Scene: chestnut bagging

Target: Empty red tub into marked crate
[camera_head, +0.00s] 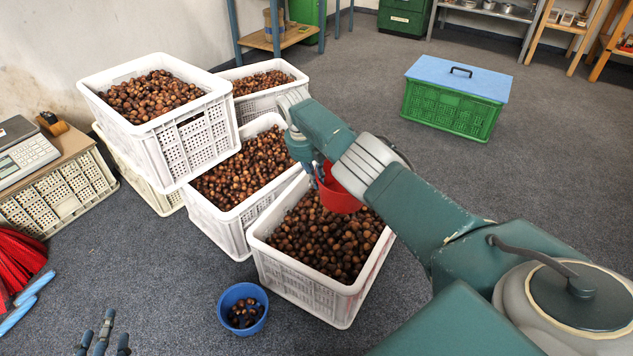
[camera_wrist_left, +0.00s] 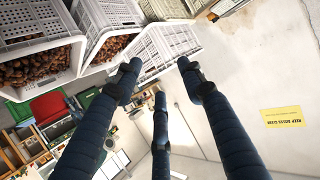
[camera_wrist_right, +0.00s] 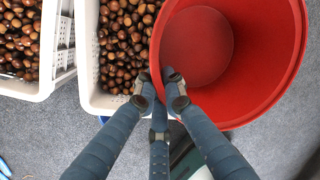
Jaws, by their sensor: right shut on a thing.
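In the right wrist view, the fingertips (camera_wrist_right: 165,78) pinch the wall of the tub (camera_wrist_right: 275,50). Its visible inside is bare red, with no chestnuts seen. The crate's rim (camera_wrist_right: 88,60) shows beside it. I cannot make out which crate is marked. My left gripper (camera_head: 100,340) is low at the bottom left; its fingers (camera_wrist_left: 158,75) are spread and empty.
More white crates of chestnuts stand behind, one stacked high (camera_head: 190,150). A blue bowl (camera_head: 243,309) with a few chestnuts sits on the floor. A scale (camera_head: 25,152) stands on a crate at left. A green crate with a blue lid (camera_head: 455,80) stands at back right, with open floor around it.

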